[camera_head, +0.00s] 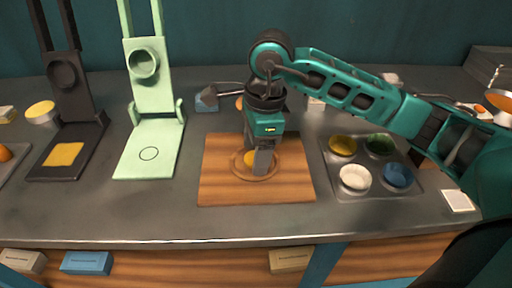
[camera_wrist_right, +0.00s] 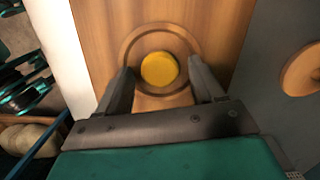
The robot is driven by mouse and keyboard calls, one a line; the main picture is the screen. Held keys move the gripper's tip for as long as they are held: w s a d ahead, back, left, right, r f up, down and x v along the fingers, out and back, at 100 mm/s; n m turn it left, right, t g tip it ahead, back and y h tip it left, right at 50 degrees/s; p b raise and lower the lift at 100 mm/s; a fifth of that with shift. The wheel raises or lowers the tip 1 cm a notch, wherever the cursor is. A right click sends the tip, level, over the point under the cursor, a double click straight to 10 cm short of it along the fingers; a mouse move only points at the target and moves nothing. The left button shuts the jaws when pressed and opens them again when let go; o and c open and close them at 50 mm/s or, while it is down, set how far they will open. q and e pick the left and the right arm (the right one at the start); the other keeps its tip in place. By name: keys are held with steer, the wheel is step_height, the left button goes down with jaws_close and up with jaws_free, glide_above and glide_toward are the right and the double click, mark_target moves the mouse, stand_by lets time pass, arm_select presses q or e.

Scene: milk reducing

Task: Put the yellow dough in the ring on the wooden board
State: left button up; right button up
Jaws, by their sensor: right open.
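The yellow dough (camera_wrist_right: 159,69) is a round yellow disc. It lies inside the ring (camera_wrist_right: 128,48) on the wooden board (camera_wrist_right: 100,20), close to the ring's middle, in the right wrist view. In the head view the dough (camera_head: 249,158) shows partly behind my right gripper (camera_head: 262,172), which points down over the ring (camera_head: 235,171) on the wooden board (camera_head: 222,190). My right gripper's fingers (camera_wrist_right: 160,84) are open, one on each side of the dough, with gaps between them and it. My left gripper is not in view.
A tray (camera_head: 375,193) with several coloured bowls stands right of the board. A pale green press (camera_head: 130,165) and a black press (camera_head: 88,130) holding a yellow square stand to the left. The counter's front strip is clear.

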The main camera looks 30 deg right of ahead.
step_height(320, 180, up, 12)
steer(key=d, duration=0.1)
steer(key=shift+s+d+p, duration=0.2)
steer(key=shift+p, duration=0.25)
